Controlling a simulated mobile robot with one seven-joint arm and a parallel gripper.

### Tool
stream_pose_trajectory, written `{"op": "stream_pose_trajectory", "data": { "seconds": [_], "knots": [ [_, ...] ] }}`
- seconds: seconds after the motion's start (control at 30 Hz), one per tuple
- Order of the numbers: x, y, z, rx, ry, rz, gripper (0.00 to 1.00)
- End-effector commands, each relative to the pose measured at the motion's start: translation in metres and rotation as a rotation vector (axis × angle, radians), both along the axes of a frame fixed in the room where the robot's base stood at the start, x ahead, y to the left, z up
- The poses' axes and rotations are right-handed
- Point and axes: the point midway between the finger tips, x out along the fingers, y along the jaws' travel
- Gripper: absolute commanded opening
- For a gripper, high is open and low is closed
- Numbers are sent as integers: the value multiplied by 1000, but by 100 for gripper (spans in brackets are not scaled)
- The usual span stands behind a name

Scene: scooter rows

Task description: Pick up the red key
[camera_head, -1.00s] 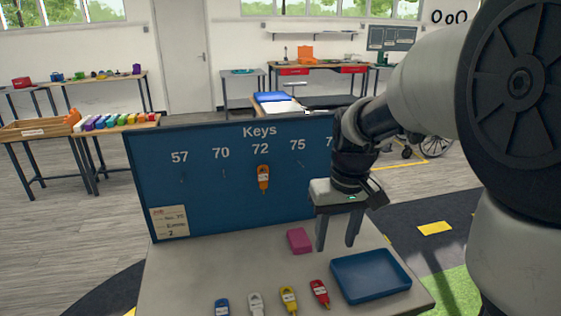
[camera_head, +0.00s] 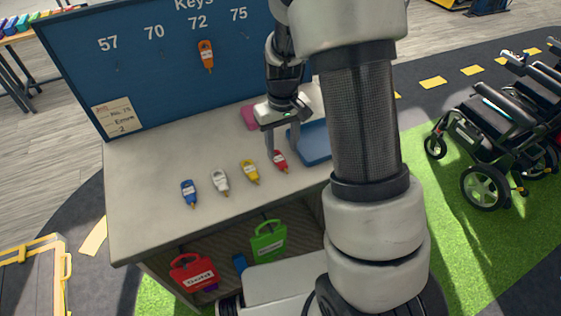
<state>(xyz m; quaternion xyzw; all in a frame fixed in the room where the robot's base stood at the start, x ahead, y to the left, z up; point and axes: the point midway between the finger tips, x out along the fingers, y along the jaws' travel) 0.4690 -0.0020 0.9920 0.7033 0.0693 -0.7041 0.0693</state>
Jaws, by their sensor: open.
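The red key (camera_head: 281,161) lies on the pale tabletop (camera_head: 150,205), at the right end of a row of keys. My gripper (camera_head: 284,154) is open and points down at the red key, with its fingertips close around or just above it. I cannot tell whether the fingers touch the key. The upper part of the red key is partly hidden by the gripper. The yellow key (camera_head: 250,172), white key (camera_head: 220,182) and blue key (camera_head: 189,192) lie to its left.
A blue tray (camera_head: 316,146) is right of the red key, partly hidden by my arm. A pink block (camera_head: 250,117) lies behind. The blue key board (camera_head: 130,80) stands at the table's back with an orange key (camera_head: 206,55) hanging. Red (camera_head: 193,272) and green (camera_head: 268,241) cases sit below.

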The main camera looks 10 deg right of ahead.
Motion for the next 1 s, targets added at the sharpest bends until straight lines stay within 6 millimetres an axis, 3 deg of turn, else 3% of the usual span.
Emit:
{"op": "stream_pose_trajectory", "data": {
  "seconds": [0.17,0.43,0.73,0.93,1.0],
  "knots": [
    [-1,0,-12,0,3,0,44],
    [-3,-1,-50,0,2,0,44],
    [-2,-1,-55,0,-2,0,44],
    [-2,-1,-55,0,-1,0,10],
    [-2,-1,-55,0,-1,0,6]
  ]
}}
